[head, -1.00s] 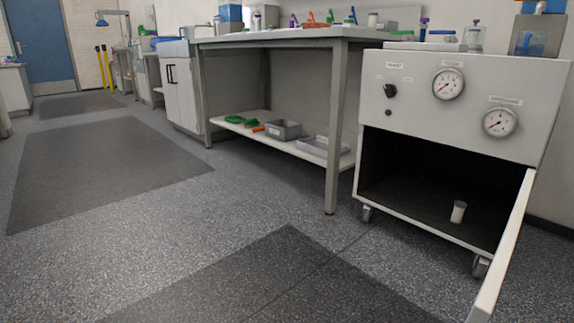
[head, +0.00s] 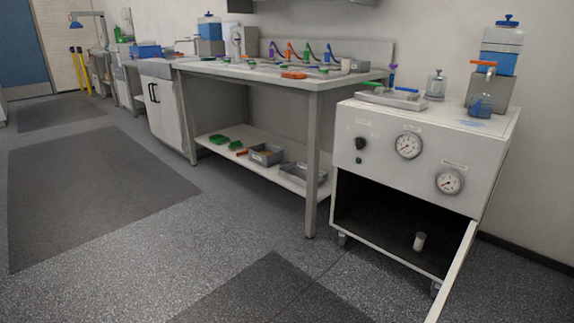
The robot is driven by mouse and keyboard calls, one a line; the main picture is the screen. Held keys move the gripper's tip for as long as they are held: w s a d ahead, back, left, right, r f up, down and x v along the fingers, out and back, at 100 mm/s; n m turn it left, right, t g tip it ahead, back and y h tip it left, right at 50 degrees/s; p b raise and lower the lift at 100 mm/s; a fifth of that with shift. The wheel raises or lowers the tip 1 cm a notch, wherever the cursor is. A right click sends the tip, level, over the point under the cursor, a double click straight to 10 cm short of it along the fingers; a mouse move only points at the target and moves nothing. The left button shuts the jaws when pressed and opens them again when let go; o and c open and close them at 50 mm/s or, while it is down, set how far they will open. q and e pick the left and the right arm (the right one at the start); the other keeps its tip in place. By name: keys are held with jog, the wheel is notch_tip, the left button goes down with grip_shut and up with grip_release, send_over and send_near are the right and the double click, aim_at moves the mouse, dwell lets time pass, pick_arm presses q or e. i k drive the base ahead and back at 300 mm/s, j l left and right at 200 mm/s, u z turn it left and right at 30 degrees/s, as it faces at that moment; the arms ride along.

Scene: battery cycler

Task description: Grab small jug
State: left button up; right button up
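No thing here is plainly a small jug. A small clear vessel with blue in it (head: 481,105) stands on top of the grey-white cabinet at the right, in front of a grey block; its shape is too small to be sure of. A small white cup-like container (head: 419,241) stands upright on the floor of the cabinet's open lower compartment. Neither of my grippers is in view.
The cabinet (head: 375,187) has gauges, castors and its door (head: 452,273) swung open toward me. A metal tray (head: 392,98) lies on its top. A workbench (head: 310,83) with coloured tools and a lower shelf stands left of it. The floor in front is clear.

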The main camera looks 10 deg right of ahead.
aim_at(482, 105)
jog(key=k+z, duration=0.1)
jog(key=z, duration=0.3)
jog(key=l+z, duration=0.1)
jog(key=z, duration=0.35)
jog(key=k+l+z, duration=0.1)
jog(key=z, duration=0.3)
